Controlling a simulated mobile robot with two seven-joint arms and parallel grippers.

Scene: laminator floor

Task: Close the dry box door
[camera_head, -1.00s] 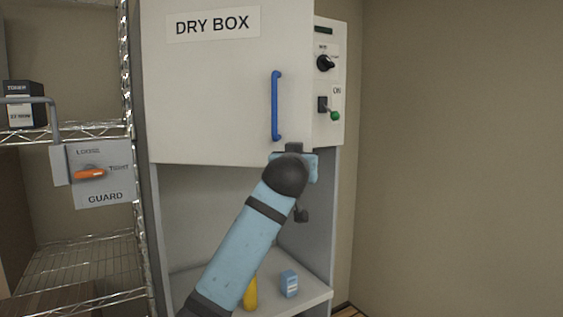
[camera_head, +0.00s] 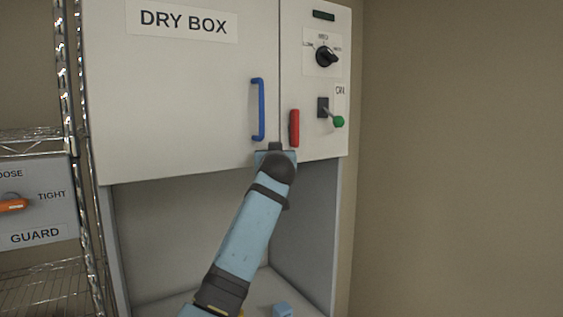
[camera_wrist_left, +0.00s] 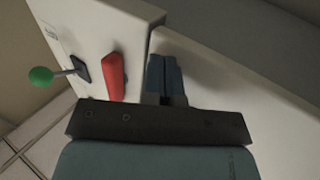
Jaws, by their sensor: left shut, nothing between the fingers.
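The white dry box door (camera_head: 180,95), labelled DRY BOX, hangs almost in line with the control panel (camera_head: 310,90) to its right. A thin seam shows between them; I cannot tell if the door is fully flush. A blue bar handle (camera_head: 260,109) is near the door's right edge. A red upright latch (camera_head: 294,127) sits on the panel beside the seam; it also shows in the left wrist view (camera_wrist_left: 114,77). My left gripper (camera_head: 275,148) is shut and empty at the door's lower right corner, its fingers (camera_wrist_left: 165,74) against or just before the door. My right gripper is out of view.
The panel holds a black knob (camera_head: 326,56) and a green-tipped switch (camera_head: 338,121). A wire rack with a GUARD plate (camera_head: 40,205) stands at left. A bare wall is at right.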

